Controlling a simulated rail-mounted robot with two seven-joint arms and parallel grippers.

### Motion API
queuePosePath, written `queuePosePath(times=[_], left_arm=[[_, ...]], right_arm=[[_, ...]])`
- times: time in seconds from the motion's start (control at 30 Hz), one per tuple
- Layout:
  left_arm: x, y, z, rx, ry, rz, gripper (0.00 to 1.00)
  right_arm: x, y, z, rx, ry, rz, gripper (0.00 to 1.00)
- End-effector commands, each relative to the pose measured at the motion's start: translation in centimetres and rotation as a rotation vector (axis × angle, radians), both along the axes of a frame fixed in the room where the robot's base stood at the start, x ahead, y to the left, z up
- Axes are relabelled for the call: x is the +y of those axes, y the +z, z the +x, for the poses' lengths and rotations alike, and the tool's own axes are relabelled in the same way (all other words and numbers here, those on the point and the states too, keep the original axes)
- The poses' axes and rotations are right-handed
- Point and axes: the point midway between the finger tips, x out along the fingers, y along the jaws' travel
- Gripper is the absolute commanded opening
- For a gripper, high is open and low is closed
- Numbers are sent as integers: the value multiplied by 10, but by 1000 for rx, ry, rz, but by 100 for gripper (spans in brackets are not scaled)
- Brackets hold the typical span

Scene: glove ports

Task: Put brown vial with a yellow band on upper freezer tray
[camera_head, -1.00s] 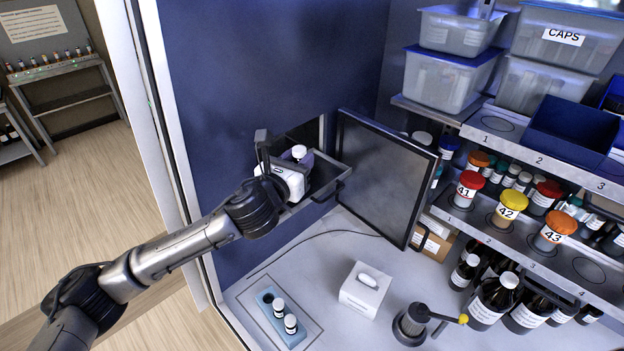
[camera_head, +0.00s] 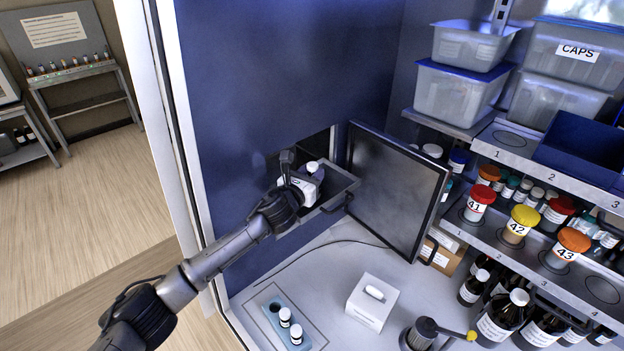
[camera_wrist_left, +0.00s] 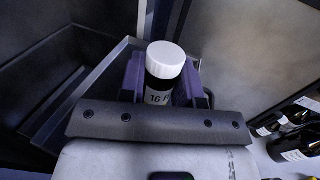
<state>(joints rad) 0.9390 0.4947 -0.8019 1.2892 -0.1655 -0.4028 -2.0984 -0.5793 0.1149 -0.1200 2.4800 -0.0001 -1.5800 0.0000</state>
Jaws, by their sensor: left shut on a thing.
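My left gripper (camera_head: 309,178) is shut on a vial (camera_head: 312,166) at the open freezer tray (camera_head: 341,193). In the left wrist view, the vial (camera_wrist_left: 163,88) stands between the two purple fingers. Whether the vial's base touches the tray is hidden. My right gripper is not in view.
The freezer door (camera_head: 394,190) stands open just right of the tray. Below are a blue rack (camera_head: 269,308) with two white-capped vials and a white box (camera_head: 372,302). Shelves of jars and bottles fill the right side. The bench between is mostly clear.

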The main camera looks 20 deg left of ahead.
Motion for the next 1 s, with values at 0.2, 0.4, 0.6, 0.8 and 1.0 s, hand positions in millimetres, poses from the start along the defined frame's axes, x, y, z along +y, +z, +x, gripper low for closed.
queuePosePath(times=[0.2,0.4,0.6,0.8,1.0], left_arm=[[0,-17,0,-1,0,-1,8],[0,-17,0,-2,-1,0,8],[0,-20,0,-1,-1,1,8],[0,-21,0,-1,-1,1,44],[0,-21,0,0,-1,0,56]], right_arm=[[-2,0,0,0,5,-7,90],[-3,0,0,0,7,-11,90],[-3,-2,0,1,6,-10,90],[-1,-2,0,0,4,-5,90],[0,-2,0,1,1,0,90]])
